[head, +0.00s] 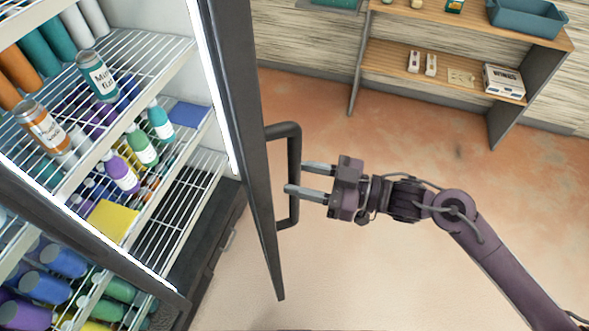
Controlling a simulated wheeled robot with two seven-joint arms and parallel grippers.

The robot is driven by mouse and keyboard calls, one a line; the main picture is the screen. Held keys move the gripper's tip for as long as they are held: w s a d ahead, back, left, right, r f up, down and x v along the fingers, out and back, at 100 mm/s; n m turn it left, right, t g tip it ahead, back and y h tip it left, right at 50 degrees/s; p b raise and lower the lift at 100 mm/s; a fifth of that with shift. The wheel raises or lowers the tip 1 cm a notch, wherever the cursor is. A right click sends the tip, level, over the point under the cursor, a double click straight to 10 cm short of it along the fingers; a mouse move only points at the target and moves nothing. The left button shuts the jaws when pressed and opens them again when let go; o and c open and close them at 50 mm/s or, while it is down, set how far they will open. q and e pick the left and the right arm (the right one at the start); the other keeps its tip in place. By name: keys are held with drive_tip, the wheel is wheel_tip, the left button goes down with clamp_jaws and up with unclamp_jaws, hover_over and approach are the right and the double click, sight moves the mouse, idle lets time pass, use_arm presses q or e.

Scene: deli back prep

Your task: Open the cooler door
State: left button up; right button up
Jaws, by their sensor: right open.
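The cooler door (249,120) has a dark frame, is seen nearly edge-on and stands swung out from the cooler (178,278). The shelves show to its left. A dark bar handle (294,150) is on the door's right-hand face. My right gripper (295,177) comes in from the right at the handle. Its two fingers are apart. The lower finger crosses in front of the bar, and the upper fingertip ends beside or behind it. I cannot tell whether either finger touches the bar. My left gripper is not in view.
Wire shelves (148,62) in the cooler hold bottles, jars (97,76) and a yellow box (112,221). A wooden shelf unit (450,72) with a blue bin (527,17) stands against the back wall. The floor (400,275) right of the door is clear.

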drive_tip(key=shift+x, duration=0.9)
clamp_jaws()
